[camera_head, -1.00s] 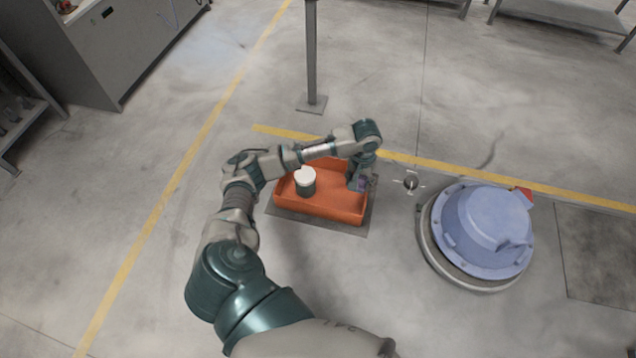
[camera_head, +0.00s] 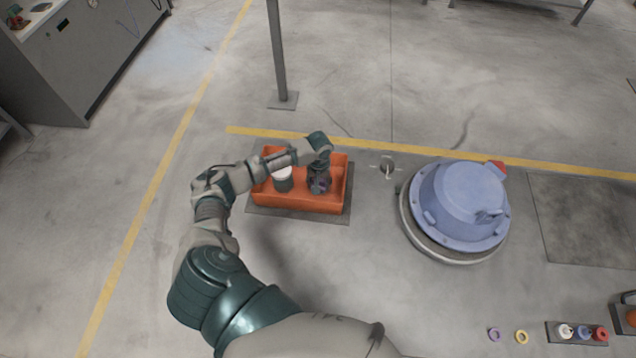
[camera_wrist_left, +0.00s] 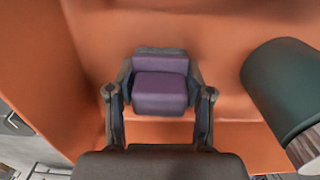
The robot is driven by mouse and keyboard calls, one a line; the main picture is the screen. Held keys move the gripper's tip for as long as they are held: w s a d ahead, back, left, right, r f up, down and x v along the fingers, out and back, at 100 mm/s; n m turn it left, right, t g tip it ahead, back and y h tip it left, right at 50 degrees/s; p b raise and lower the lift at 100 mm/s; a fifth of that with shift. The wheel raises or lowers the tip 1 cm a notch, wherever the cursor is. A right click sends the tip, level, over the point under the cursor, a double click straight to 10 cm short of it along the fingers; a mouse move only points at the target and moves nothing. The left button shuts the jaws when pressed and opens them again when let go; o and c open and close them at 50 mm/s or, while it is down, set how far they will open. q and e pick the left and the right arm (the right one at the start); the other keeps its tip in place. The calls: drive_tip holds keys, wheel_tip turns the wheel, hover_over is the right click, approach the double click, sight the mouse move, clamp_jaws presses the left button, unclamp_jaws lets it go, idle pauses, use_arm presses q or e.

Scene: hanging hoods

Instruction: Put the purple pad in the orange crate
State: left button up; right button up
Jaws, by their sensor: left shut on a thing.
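The purple pad (camera_wrist_left: 160,92) is held between the fingers of my left gripper (camera_wrist_left: 160,95) in the left wrist view, with the orange crate (camera_wrist_left: 215,30) behind it. In the head view my left gripper (camera_head: 319,186) is over the right part of the orange crate (camera_head: 305,205). The pad is mostly hidden there by the gripper. I cannot tell whether the pad touches the crate floor. My right gripper is not in view.
A dark green can (camera_head: 284,184) with a white top stands in the left part of the crate; it also shows in the wrist view (camera_wrist_left: 285,88). A blue domed housing (camera_head: 465,205) stands to the right. A grey post (camera_head: 278,55) rises behind the crate.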

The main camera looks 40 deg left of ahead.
use_arm(q)
drive_tip(key=shift+d+r, duration=0.1)
drive_tip(key=shift+d, duration=0.1)
drive_tip(key=o, duration=1)
drive_tip(key=shift+a, duration=0.1)
drive_tip(key=shift+o, duration=1.4)
drive_tip(key=shift+a, duration=0.1)
drive_tip(key=shift+a+f, duration=0.2)
drive_tip(key=shift+a, duration=0.1)
drive_tip(key=shift+r, duration=0.1)
drive_tip(key=r, duration=1.1)
drive_tip(key=shift+d+p, duration=0.2)
drive_tip(key=shift+p, duration=0.15)
drive_tip(key=shift+a+r, duration=0.15)
drive_tip(key=shift+r, duration=0.4)
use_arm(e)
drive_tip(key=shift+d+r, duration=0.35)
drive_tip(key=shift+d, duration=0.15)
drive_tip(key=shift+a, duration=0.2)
